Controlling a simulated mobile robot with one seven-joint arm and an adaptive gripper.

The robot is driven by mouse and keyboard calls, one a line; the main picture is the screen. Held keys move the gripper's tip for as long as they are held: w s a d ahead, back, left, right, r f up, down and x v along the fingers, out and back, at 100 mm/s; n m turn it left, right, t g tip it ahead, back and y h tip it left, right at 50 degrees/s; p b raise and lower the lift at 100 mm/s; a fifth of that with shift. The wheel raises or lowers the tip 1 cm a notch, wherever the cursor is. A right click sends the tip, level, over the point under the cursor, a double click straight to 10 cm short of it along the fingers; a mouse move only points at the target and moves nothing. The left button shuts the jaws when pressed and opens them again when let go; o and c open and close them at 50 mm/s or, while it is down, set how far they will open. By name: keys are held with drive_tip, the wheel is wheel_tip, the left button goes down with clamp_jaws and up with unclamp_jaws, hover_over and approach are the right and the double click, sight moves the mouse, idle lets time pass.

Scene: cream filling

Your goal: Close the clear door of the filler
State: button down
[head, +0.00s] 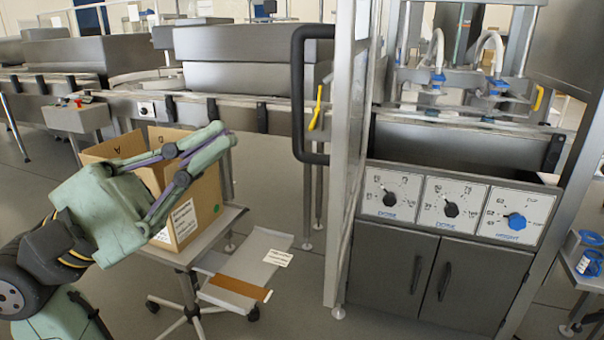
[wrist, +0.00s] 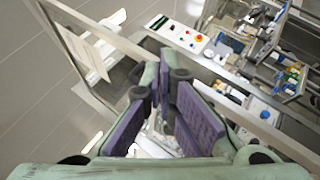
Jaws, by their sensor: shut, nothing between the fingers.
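The filler (head: 460,190) stands at the right with its front opening uncovered. Its clear door (head: 345,150) is open, seen nearly edge-on in a metal frame at the left side of the filler. A black bar handle (head: 298,95) sticks out to the left of the door. My gripper (head: 224,137), green with purple pads, is left of the handle, apart from it, above the cart. Its fingers are shut and empty; they also show in the wrist view (wrist: 163,88). In the wrist view, a pale metal frame crosses behind the fingers; I cannot tell whether it is the door's.
An open cardboard box (head: 180,238) stands on a wheeled cart (head: 205,250) below my gripper. A lower shelf (head: 240,275) juts out towards the filler. A conveyor (head: 230,100) runs behind. The floor before the filler's cabinet doors (head: 440,280) looks clear.

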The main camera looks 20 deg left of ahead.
drive_tip(key=w+a+f+y, duration=0.5)
drive_tip(key=a+f+y, duration=0.1)
drive_tip(key=f+y, duration=0.25)
drive_tip(key=s+d+p+x, duration=0.2)
drive_tip(key=p+x, duration=0.4)
drive_tip(key=x, duration=0.7)
drive_tip(key=shift+m, duration=0.4)
drive_tip(key=shift+s+d+f+t, duration=0.1)
drive_tip(key=shift+d+t, duration=0.1)
drive_tip(key=shift+t, duration=0.1)
